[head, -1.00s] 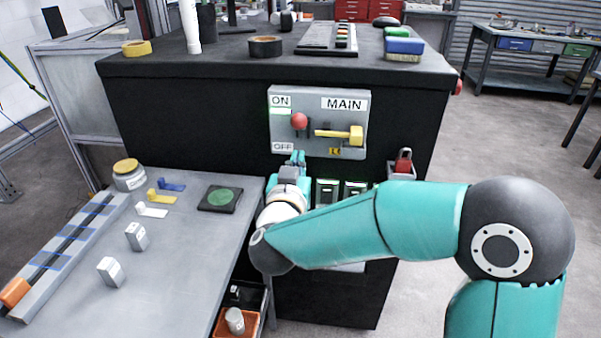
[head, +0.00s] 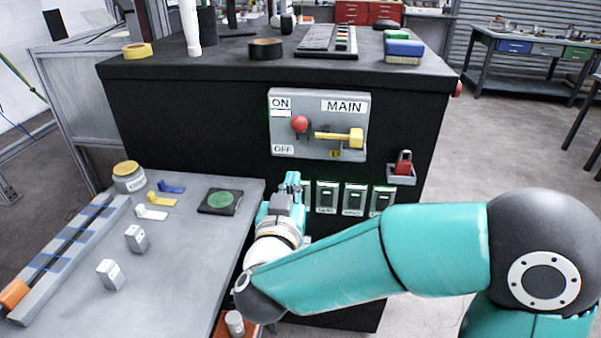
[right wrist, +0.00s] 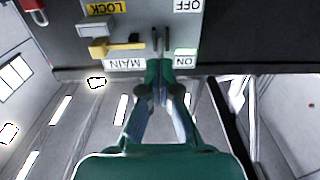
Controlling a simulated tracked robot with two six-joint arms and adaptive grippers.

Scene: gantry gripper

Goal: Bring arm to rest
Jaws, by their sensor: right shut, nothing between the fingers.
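My right arm (head: 345,255) in teal and dark grey reaches in from the right in the head view. Its right gripper (head: 291,183) is shut and empty, in front of the black cabinet, below the grey MAIN switch panel (head: 330,95). The panel carries a red knob (head: 300,123), a yellow handle (head: 345,137) and ON and OFF labels. In the right wrist view the closed fingers (right wrist: 159,68) point toward the same panel (right wrist: 150,22), seen upside down, and overlap its edge near the ON label. My left gripper does not show.
The grey side table (head: 180,270) at left holds a jar (head: 128,176), a green round pad (head: 221,200), small white blocks and a long rail. Several small switches (head: 355,197) sit just right of the gripper. A red padlock (head: 403,163) is on the cabinet.

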